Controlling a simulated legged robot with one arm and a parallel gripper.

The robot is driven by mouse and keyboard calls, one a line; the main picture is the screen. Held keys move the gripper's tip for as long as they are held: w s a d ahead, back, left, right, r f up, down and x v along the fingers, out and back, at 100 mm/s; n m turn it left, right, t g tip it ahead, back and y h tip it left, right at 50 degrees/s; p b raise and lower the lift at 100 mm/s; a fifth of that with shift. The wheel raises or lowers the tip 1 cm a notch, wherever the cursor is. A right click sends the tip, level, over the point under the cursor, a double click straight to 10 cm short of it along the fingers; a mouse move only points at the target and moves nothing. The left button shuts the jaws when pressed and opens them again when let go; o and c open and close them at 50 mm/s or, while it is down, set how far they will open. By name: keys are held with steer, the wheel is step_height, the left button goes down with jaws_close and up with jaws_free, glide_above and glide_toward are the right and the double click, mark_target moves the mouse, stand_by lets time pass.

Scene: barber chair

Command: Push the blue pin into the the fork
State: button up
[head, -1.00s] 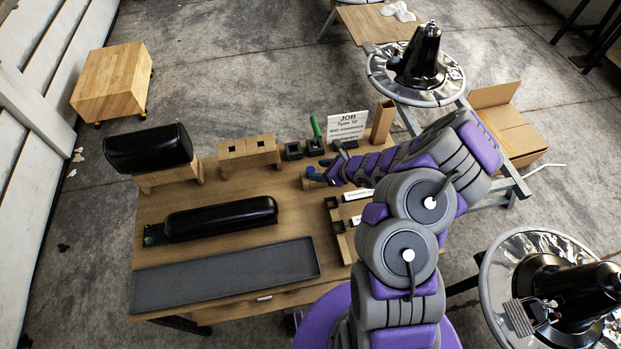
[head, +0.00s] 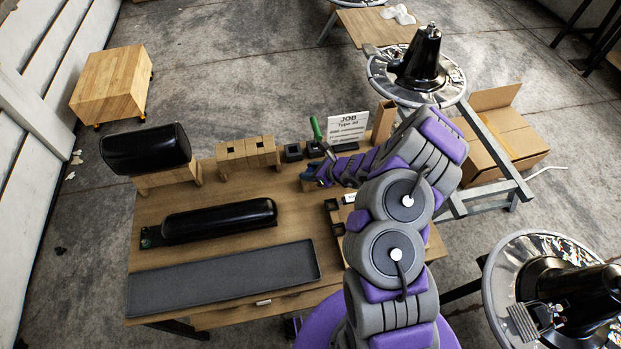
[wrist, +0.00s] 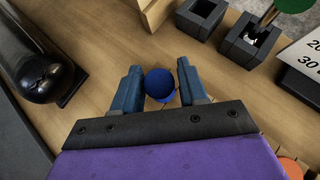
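The blue pin (wrist: 159,84) shows in the wrist view as a round blue top between the two blue-grey fingers of my gripper (wrist: 160,72). The fingers stand apart on either side of it. The pin is close to the left finger, and I cannot tell whether they touch. In the head view my gripper (head: 310,175) is low over the far right part of the table, and the pin cannot be made out there. I cannot identify the fork with certainty in either view.
A long black armrest (head: 220,218) lies on the wooden table (head: 180,283), behind a grey tray (head: 225,277). A black headrest (head: 146,149), wooden blocks (head: 247,154), dark square holders (head: 292,152), a green-handled tool (head: 316,129) and a job sign (head: 347,128) stand along the back.

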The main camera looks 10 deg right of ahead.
jaws_close()
steer(key=shift+r, duration=0.1)
